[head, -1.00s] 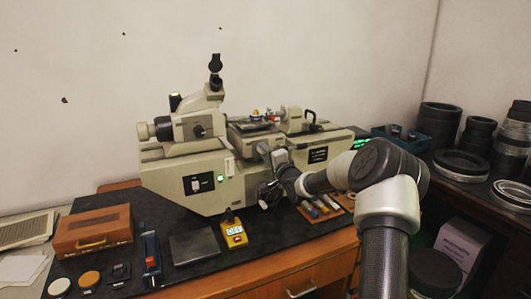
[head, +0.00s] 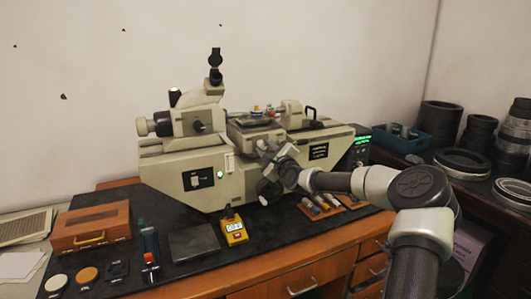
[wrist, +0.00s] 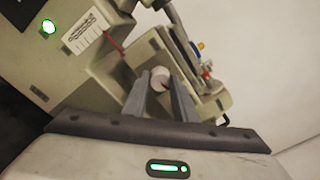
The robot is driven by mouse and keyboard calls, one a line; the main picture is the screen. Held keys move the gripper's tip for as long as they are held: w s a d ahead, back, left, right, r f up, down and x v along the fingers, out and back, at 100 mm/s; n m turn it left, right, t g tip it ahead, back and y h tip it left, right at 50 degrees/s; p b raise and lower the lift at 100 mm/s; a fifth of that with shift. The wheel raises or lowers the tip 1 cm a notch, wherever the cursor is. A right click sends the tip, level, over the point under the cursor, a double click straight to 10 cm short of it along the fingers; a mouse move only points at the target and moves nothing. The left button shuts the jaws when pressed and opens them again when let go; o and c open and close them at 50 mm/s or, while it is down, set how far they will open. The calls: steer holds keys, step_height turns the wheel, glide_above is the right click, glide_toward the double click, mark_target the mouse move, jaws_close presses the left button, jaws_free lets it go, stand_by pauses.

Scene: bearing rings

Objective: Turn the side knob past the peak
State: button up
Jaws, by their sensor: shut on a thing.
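The side knob (wrist: 160,76) shows as a pale, rounded end between my two fingers in the wrist view. It sits on the side of the beige measuring machine (head: 205,165). My gripper (wrist: 160,95) is shut on this knob, one finger on each side. In the head view my gripper (head: 266,153) is at the front of the machine, below its stage, and hides the knob. I cannot read the knob's angle or any peak from these frames.
A yellow meter (head: 234,230), grey plate (head: 194,244) and wooden case (head: 90,228) are on the black mat. A small wooden tray (head: 322,208) is to the right. Dark rings (head: 440,120) stack at far right.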

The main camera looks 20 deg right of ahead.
steer(key=shift+m+b, duration=0.9)
steer(key=shift+m, duration=0.8)
steer(key=o, duration=1)
steer(key=shift+o, duration=0.2)
steer(key=s, duration=1.7)
steer(key=shift+s, duration=0.25)
steer(key=shift+a, duration=0.15)
